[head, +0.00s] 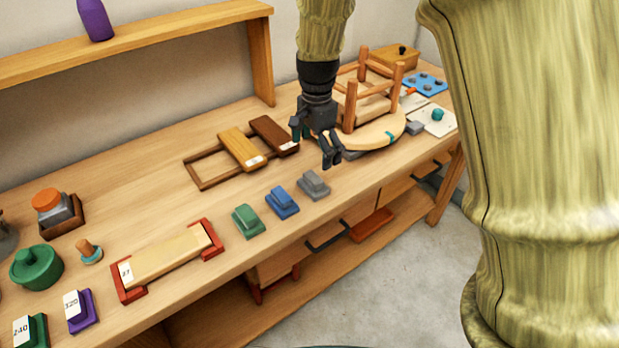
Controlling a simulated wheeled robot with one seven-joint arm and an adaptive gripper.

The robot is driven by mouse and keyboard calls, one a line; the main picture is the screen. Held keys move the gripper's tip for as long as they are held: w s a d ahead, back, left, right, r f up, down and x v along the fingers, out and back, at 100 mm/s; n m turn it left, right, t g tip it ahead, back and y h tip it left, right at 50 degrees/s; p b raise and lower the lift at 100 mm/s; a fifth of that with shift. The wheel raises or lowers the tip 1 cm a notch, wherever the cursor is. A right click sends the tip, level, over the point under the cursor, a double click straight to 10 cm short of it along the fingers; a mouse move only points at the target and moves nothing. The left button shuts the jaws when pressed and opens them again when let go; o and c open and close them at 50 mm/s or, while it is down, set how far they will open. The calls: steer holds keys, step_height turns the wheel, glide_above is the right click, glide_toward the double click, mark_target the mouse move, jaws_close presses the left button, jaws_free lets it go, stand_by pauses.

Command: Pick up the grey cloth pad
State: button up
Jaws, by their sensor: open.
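My gripper (329,158) is open and points down above the bench, in front of the upturned stool. No object shows between its fingers. A small grey pad (352,155) lies on the bench just right of the fingertips, partly hidden by them and beside the round seat. Another small grey piece (415,128) lies right of the seat. A grey stepped block (313,184) lies near the front edge, just below the gripper in the picture. I cannot tell by texture which grey piece is cloth.
The stool (378,132) rests seat-down close to the gripper, legs up. A blue block (282,202) and a green block (248,221) continue the front row. A wooden frame (205,178) with two slats lies to the left. The bench's front edge is close.

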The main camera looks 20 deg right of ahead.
glide_above(313, 178)
steer(key=f, duration=0.2)
steer(key=w+f, duration=0.1)
steer(key=f, duration=0.1)
steer(key=shift+f, duration=0.1)
steer(key=shift+s+f+p, duration=0.25)
steer(key=shift+f+p, duration=0.1)
steer(key=shift+f, duration=0.1)
steer(key=shift+d+f+p, duration=0.1)
steer(key=shift+f+p, duration=0.55)
steer(key=shift+f, duration=1.75)
steer(key=shift+s, duration=0.15)
steer(key=c, duration=1.6)
